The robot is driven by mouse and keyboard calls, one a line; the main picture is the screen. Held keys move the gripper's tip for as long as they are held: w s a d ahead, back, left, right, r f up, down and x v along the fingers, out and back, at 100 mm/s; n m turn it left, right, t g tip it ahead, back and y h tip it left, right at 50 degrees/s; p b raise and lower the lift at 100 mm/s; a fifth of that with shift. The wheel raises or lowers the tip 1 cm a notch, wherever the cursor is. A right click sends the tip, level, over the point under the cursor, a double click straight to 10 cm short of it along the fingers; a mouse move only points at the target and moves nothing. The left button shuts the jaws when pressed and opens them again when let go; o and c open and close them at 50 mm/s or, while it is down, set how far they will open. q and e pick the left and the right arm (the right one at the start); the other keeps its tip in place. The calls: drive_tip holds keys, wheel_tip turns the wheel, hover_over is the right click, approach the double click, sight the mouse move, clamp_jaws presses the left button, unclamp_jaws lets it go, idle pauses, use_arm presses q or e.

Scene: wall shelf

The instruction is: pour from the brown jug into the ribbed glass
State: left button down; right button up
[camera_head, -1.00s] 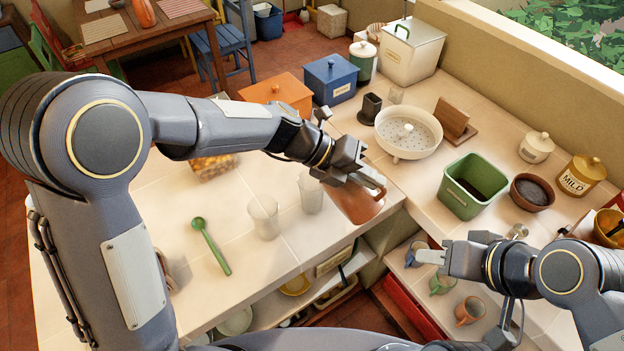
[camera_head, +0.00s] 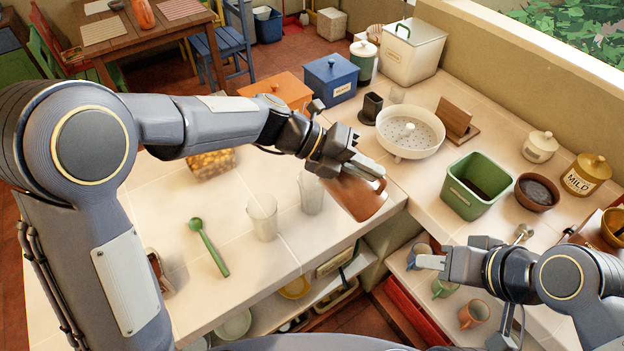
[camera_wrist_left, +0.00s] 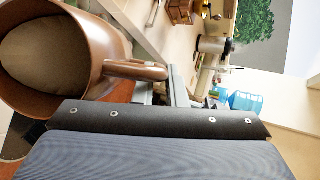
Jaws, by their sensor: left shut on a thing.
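My left gripper (camera_head: 362,172) is shut on the handle of the brown jug (camera_head: 357,198) and holds it above the counter near its front corner. The jug looks tilted in the head view. In the left wrist view the jug (camera_wrist_left: 112,48) shows its round mouth and brown inside, with its handle running to the fingers. Two clear glasses stand left of the jug: a nearer glass (camera_head: 262,220) and a farther glass (camera_head: 311,196), close beside the jug. I cannot tell which is ribbed. No stream shows. My right gripper (camera_head: 432,264) is away over the right counter's lower shelf.
A green spoon (camera_head: 209,247) lies on the counter left of the glasses. A white colander (camera_head: 409,133), a green bin (camera_head: 474,187) and a brown bowl (camera_head: 534,192) stand on the right counter. Mugs, one orange (camera_head: 473,314), stand below my right gripper.

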use_arm(q)
drive_tip(key=shift+w+a+r+h+b, duration=0.35)
drive_tip(key=shift+a+r+h+b, duration=0.2)
drive_tip(key=shift+b, duration=0.65)
drive_tip(key=shift+w+a+r+h+b, duration=0.15)
drive_tip(key=shift+r+h+b, duration=0.15)
drive_tip(key=shift+b, duration=0.3)
drive_tip(key=shift+a+r+n+g, duration=0.1)
drive_tip(key=shift+a+n+g, duration=0.05)
drive_tip(key=shift+n+g, duration=0.2)
drive_tip(key=shift+w+a+r+g+h+p, duration=0.2)
drive_tip(key=shift+w+a+r+h+p, duration=0.1)
drive_tip(key=shift+w+a+h+p, duration=0.3)
drive_tip(key=shift+w+a+r+g+h+p, duration=0.15)
drive_tip(key=shift+w+a+r+h+p, duration=0.2)
drive_tip(key=shift+a+p, duration=0.3)
idle(1.3)
